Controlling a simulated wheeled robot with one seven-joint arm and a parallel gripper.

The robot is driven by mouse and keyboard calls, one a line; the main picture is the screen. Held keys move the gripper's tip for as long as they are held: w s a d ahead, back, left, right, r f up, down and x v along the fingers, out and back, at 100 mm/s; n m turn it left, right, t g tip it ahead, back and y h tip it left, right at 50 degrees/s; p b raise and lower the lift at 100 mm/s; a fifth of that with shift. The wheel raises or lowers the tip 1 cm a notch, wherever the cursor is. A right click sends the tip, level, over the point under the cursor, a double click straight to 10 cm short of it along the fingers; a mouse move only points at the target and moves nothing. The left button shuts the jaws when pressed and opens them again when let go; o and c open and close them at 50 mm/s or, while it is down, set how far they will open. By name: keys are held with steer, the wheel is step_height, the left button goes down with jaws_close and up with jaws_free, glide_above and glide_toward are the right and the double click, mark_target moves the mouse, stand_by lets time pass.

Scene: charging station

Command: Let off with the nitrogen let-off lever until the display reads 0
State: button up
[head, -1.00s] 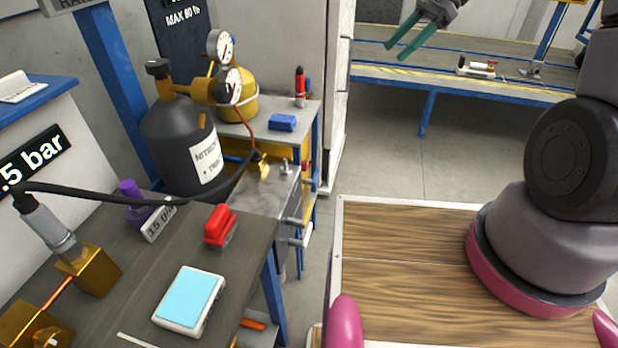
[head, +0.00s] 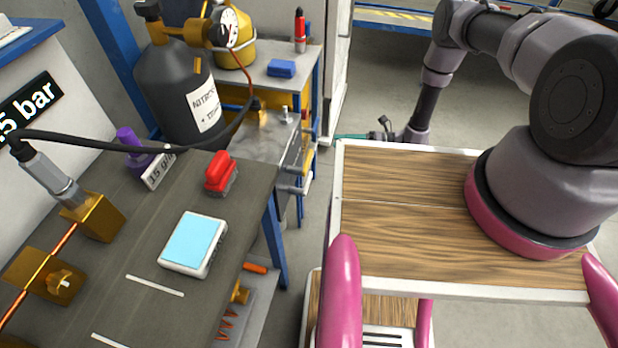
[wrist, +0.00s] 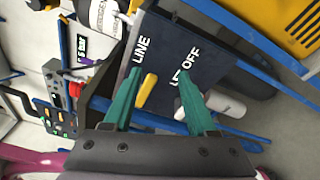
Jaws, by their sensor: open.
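In the wrist view a dark panel (wrist: 172,47) carries the words LINE and LET OFF. A yellow lever (wrist: 147,90) shows beside LINE, between my fingers in the picture. A pale cylindrical part (wrist: 222,104) lies below LET OFF, partly behind the right finger; I cannot tell what it is. My gripper (wrist: 158,75) has its two teal fingers apart and empty; I see no contact with the lever. In the head view a teal fingertip of my gripper (head: 350,137) shows beyond the wooden top. A handheld device (head: 193,243) has a pale blue screen with no legible reading.
A black nitrogen bottle (head: 180,90) with a gauge (head: 229,25) stands behind the left bench (head: 145,255). A black hose (head: 105,146) crosses that bench. A red-handled brush-like item (head: 221,172) and a purple part (head: 131,140) stand on it. Floor is clear beyond my wooden top.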

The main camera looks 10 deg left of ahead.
mark_target(309, 179)
steer(key=s+f+m+t, duration=0.4)
steer(key=s+f+m, duration=0.2)
steer(key=s+f, duration=0.45)
steer(key=w+a, duration=0.1)
steer(key=a, duration=0.2)
steer(key=w+a, duration=0.1)
steer(key=a, duration=0.2)
steer(key=w+a+f, duration=0.1)
steer(key=a, duration=0.3)
steer(key=shift+a+f, duration=0.1)
steer(key=shift+c, duration=0.3)
jaws_close()
stand_by(0.3)
